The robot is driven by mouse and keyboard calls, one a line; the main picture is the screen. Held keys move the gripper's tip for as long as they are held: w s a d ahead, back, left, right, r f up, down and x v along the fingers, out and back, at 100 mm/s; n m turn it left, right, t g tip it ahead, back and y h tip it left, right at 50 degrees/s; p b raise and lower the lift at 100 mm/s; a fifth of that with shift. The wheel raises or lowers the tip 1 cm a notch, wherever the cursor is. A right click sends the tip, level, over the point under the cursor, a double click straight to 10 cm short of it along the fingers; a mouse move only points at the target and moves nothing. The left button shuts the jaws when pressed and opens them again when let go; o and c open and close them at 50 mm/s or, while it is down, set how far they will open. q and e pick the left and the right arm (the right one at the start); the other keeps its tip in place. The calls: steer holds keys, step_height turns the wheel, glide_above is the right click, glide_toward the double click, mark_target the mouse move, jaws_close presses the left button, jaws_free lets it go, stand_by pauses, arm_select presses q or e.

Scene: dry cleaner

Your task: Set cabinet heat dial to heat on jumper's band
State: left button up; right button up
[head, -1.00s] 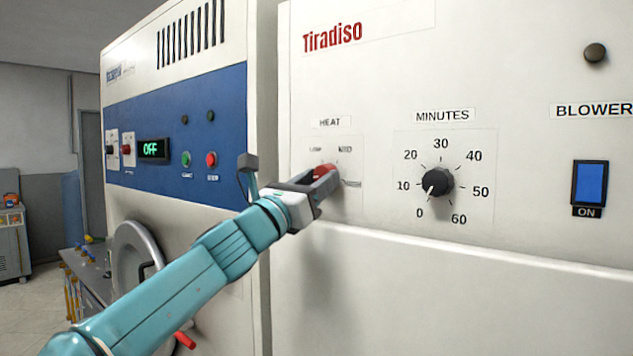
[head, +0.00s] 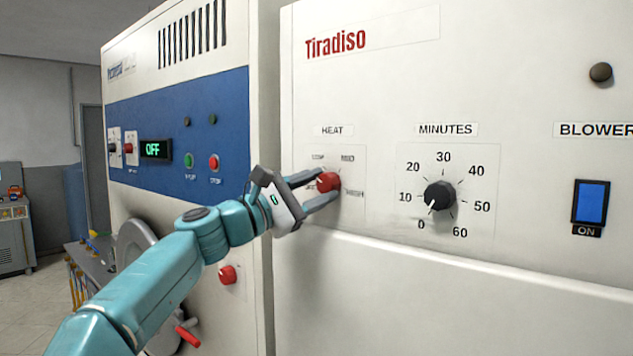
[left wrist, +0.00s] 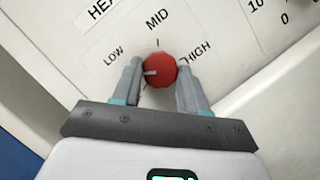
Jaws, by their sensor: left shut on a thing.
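The red heat dial (head: 328,182) sits under the HEAT label on the white Tiradiso cabinet (head: 460,275). It also shows in the left wrist view (left wrist: 161,68), with LOW, MID and HIGH printed around it. The dial's white mark points left in the left wrist view, a little below LOW. A label at its lower left in the head view is too small to read. My left gripper (head: 326,186) is shut on the dial, one finger on each side. It also shows in the left wrist view (left wrist: 158,80). My right gripper and any jumper are out of view.
Right of the heat dial are a black minutes dial (head: 440,195), near 0, and a blue blower switch (head: 590,202). A neighbouring machine (head: 225,105) with a blue panel and an OFF display stands at left. My left arm crosses in front of it.

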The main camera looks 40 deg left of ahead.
arm_select(q)
steer(key=m+p, duration=0.1)
steer(key=m, duration=0.1)
steer(key=m+g+p, duration=0.1)
steer(key=m, duration=0.1)
steer(key=r+m+g+p, duration=0.1)
steer(key=m, duration=0.1)
steer(key=shift+a+h+p, duration=0.1)
steer(key=shift+h+p, duration=0.2)
steer(key=m+g+p, duration=0.1)
steer(key=m+p, duration=0.1)
steer(key=m, duration=0.2)
steer(key=shift+r+m+g+p, duration=0.1)
steer(key=shift+m+g+p, duration=0.2)
steer(key=shift+g+p, duration=0.1)
steer(key=m+g+y+p, duration=0.1)
steer(key=m+y+p, duration=0.1)
steer(key=m, duration=0.1)
steer(key=shift+r+m, duration=0.15)
steer(key=shift+m, duration=0.25)
steer(key=shift+m+g+y+p, duration=0.45)
steer(key=shift+m+y, duration=0.25)
steer(key=shift+m, duration=0.6)
steer(key=o, duration=1.1)
steer(key=shift+d, duration=0.2)
steer(key=shift+c, duration=0.2)
